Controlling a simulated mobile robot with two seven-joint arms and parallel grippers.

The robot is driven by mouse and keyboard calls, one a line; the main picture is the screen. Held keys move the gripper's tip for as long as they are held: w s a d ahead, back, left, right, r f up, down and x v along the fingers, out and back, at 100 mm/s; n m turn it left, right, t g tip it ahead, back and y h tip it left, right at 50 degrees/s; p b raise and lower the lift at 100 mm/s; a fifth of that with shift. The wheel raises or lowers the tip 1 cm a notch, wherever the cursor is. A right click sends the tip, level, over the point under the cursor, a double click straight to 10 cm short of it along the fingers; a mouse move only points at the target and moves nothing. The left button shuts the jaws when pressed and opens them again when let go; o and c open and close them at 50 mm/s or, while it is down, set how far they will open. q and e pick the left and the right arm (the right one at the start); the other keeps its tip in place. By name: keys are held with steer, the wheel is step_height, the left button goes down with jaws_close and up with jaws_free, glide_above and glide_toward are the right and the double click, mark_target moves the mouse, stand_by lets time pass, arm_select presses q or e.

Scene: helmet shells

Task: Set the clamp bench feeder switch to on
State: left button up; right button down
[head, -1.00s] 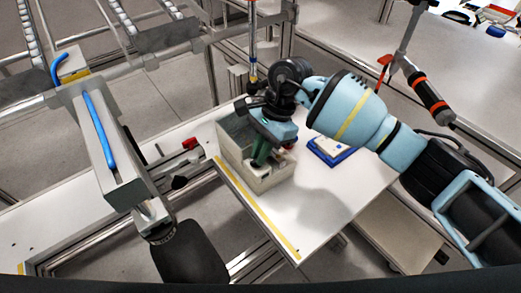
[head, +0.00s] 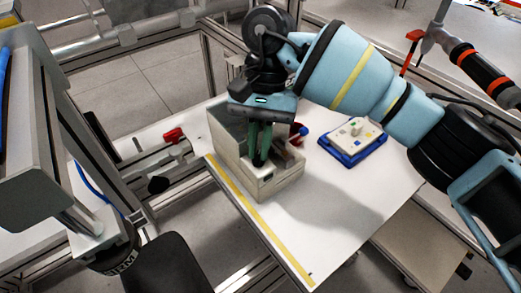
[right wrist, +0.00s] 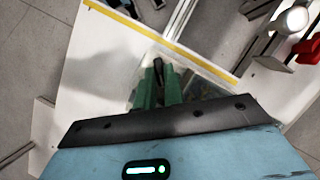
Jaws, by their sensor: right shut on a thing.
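A pale grey, open-topped box (head: 228,157) stands on the white bench top (head: 318,215). My right gripper (head: 261,155) reaches down into it from above. Its green fingers are shut on a small dark part, which also shows between the fingertips (right wrist: 158,75) in the right wrist view. The fingers hide much of this part, and I cannot tell whether it is the feeder switch or which way it is set. My left gripper is not in view.
A blue tray (head: 341,155) with a pale block lies right of the box. A red-handled clamp (head: 173,135) sits left of it. A grey post structure (head: 40,130) fills the left side. The front of the bench is clear.

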steer(key=n+h+b, duration=0.1)
steer(key=n, duration=0.1)
steer(key=shift+w+a+n+b, duration=0.1)
steer(key=shift+a+n+b, duration=0.05)
steer(key=shift+n+b, duration=0.2)
steer(key=shift+r+n+h, duration=0.1)
steer(key=shift+n+h, duration=0.3)
steer(key=shift+n, duration=0.55)
steer(key=n+h, duration=0.1)
steer(key=n, duration=0.2)
steer(key=shift+a, duration=0.15)
steer(key=shift+a+n+t+h, duration=0.1)
steer(key=shift+n+t+h, duration=0.35)
steer(key=shift+n, duration=0.65)
steer(key=c, duration=1.8)
jaws_free()
